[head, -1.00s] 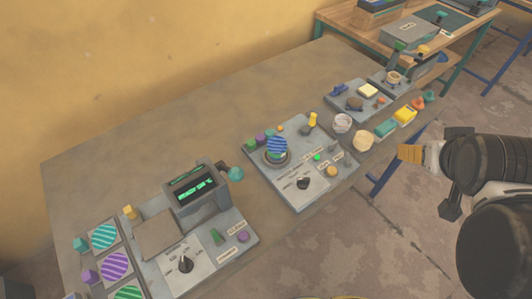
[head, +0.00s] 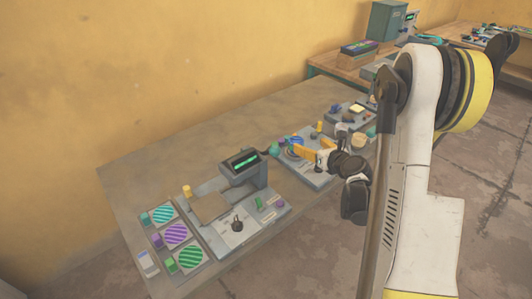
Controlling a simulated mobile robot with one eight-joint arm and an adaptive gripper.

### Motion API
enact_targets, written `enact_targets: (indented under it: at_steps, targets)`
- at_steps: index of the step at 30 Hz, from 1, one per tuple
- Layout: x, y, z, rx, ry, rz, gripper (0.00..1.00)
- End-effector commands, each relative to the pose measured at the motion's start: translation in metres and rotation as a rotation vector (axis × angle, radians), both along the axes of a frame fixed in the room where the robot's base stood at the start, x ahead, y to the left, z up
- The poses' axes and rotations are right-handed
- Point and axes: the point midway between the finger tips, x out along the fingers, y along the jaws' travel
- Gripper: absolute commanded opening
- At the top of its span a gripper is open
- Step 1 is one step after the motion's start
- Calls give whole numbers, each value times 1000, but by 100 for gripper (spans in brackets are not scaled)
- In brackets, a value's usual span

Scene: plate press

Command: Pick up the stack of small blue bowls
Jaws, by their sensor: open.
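I cannot make out a stack of small blue bowls in the head view. The nearest match is a round blue piece (head: 291,153) on the middle grey panel (head: 318,178), partly hidden by my gripper.
A press-like device with a green-lit display (head: 241,160) stands left of my gripper. Striped discs in teal (head: 163,213), purple (head: 176,234) and green (head: 189,257) lie at the front left. The back left of the table (head: 190,155) is clear.

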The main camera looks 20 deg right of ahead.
Motion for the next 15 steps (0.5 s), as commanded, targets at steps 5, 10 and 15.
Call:
enact_targets:
  at_steps: [5,10,15]
  targets:
    - [1,-4,-23,-55,44,26,77]
    - [25,-2,-33,-53,42,27,77]
    - [46,-2,-43,-51,41,26,77]
